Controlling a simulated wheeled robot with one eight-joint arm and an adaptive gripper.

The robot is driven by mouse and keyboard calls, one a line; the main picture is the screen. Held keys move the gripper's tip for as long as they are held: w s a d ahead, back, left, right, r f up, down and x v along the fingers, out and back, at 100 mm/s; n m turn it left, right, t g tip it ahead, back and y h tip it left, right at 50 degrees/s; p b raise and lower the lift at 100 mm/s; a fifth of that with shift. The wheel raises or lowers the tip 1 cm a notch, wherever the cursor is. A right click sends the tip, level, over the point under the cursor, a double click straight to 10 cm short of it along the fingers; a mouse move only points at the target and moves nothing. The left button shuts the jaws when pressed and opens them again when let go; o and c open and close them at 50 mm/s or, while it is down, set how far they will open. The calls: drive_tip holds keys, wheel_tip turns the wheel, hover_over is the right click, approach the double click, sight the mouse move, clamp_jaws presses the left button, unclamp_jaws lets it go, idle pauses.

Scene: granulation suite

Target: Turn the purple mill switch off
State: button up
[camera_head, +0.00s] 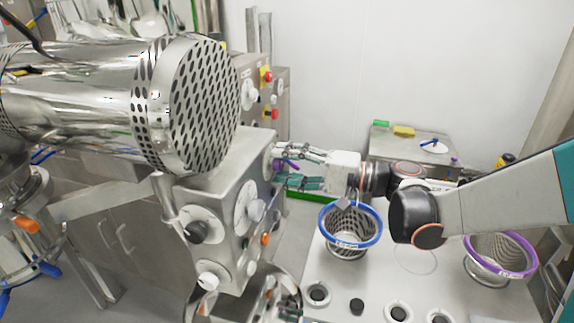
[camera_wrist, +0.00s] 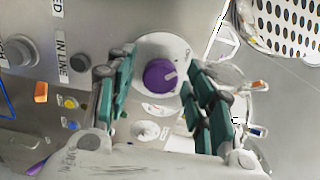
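The purple mill switch (camera_wrist: 159,76) is a round knob on a pale round plate, set in a metal control panel. Its white pointer mark aims to the upper right in the wrist view. My gripper (camera_wrist: 154,84) is open, with a green-padded finger on either side of the knob and visible gaps to both. In the head view my gripper (camera_head: 282,167) reaches left to the side of the metal control box (camera_head: 217,195). Whether the fingertips reach past the knob's face is unclear.
A large perforated steel drum (camera_head: 200,103) stands above the control box. Other knobs, such as a black one (camera_wrist: 78,63), and small buttons are close by. Blue-rimmed (camera_head: 368,247) and purple-rimmed (camera_head: 526,270) baskets sit on the white worktop below my arm.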

drive_tip(key=shift+d, duration=0.15)
drive_tip(key=v, duration=1.1)
drive_tip(key=shift+d, duration=0.35)
drive_tip(key=shift+s, duration=0.1)
